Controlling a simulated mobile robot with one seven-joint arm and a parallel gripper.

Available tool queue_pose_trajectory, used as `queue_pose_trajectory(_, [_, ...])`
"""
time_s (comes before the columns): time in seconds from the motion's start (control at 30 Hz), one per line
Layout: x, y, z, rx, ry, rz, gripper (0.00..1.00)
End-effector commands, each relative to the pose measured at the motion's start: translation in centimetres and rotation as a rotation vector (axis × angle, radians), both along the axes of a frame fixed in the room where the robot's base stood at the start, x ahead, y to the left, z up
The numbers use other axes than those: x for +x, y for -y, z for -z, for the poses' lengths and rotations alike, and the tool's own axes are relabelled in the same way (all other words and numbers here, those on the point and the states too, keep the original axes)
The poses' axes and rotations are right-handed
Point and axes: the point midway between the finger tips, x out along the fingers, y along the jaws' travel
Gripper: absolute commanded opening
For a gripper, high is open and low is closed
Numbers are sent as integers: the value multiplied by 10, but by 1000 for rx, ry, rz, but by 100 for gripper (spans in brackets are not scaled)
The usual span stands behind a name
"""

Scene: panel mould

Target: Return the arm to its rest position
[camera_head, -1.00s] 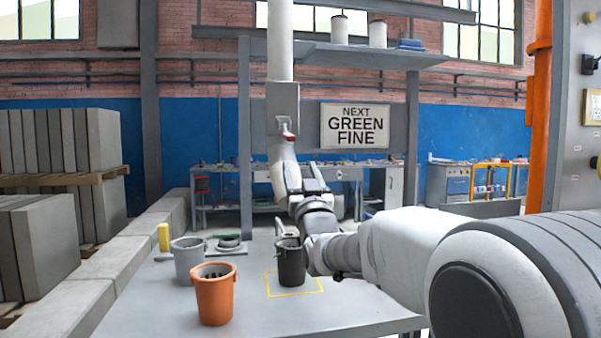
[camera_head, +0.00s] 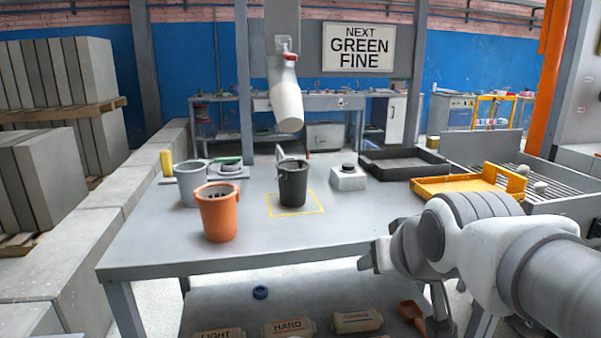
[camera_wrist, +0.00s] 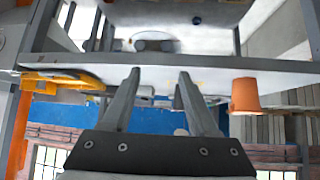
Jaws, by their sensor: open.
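My arm is at the right of the head view, folded low in front of the bench's right end. My gripper (camera_head: 372,258) points left beside the bench edge; it is partly hidden by my wrist. In the wrist view my gripper (camera_wrist: 157,85) shows two fingers spread apart with nothing between them. The wrist picture is upside down, with an orange bucket (camera_wrist: 245,95) off to one side of the fingers.
The grey bench (camera_head: 150,248) holds a black bucket (camera_head: 292,185) inside a yellow outline, an orange bucket (camera_head: 217,215) and a grey bucket (camera_head: 190,188). A yellow tray (camera_head: 450,187) and a dark tray (camera_head: 375,168) sit behind my arm. A sign (camera_head: 358,47) reads "NEXT GREEN FINE".

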Motion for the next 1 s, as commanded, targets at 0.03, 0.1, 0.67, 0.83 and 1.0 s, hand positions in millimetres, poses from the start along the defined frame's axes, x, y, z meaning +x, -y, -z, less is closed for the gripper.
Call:
queue_pose_trajectory(0.03, [-26, 5, 14, -1, -62, 13, 60])
queue_pose_trajectory(0.1, [-58, 11, 33, -3, -156, 28, 60])
queue_pose_trajectory(0.67, [-119, 17, -45, -4, -330, 51, 60])
queue_pose_trajectory(0.83, [-118, 17, -89, -4, -330, 51, 60])
queue_pose_trajectory(1.0, [-118, 17, -132, -4, -329, 51, 60])
